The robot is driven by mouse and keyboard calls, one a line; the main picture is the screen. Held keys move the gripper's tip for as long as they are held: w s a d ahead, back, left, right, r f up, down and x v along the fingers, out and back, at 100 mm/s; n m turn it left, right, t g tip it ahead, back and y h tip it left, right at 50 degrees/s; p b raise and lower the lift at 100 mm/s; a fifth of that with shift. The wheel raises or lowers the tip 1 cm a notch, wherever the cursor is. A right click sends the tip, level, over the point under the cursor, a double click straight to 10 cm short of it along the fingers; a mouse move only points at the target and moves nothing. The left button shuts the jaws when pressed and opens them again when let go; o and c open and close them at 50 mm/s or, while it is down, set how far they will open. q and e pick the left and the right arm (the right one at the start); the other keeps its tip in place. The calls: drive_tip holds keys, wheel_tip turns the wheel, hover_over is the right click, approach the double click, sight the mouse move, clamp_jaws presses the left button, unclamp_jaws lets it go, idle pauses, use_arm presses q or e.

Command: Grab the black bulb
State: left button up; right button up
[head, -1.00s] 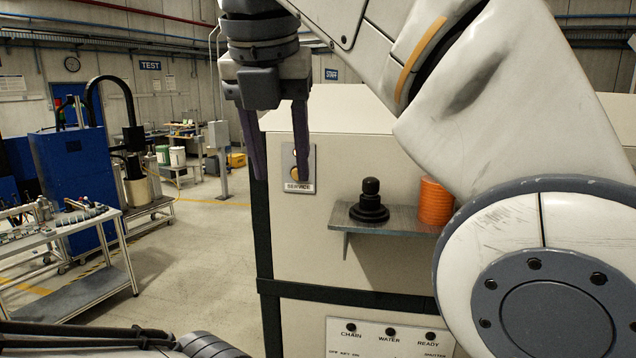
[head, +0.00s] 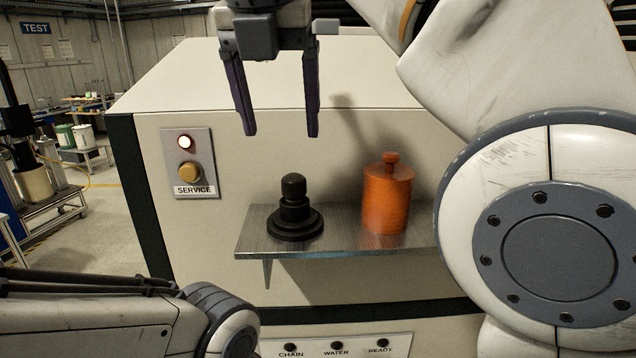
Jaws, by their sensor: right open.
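The black bulb (head: 295,215) is a dark stepped knob on a wide round base. It stands upright on a grey metal shelf (head: 345,246) on the front of a cream machine cabinet. My right gripper (head: 282,134) is open and empty, fingers pointing down. In the picture it is above the bulb and apart from it. My left arm shows at the lower left, but its gripper is out of view.
An orange lidded canister (head: 387,197) stands on the shelf to the right of the bulb. A service panel (head: 190,163) with a lit lamp and a yellow button is on the cabinet at left. A label panel (head: 337,347) is below the shelf. Open floor lies at far left.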

hover_over(293, 175)
drive_tip(key=s, duration=0.2)
wheel_tip(293, 175, down, 4)
drive_tip(key=shift+s+a+f+b, duration=0.1)
drive_tip(key=shift+a+f+b, duration=0.05)
drive_tip(key=shift+b, duration=0.25)
drive_tip(key=shift+p+x, duration=0.4)
drive_tip(key=shift+x, duration=2.4)
clamp_jaws()
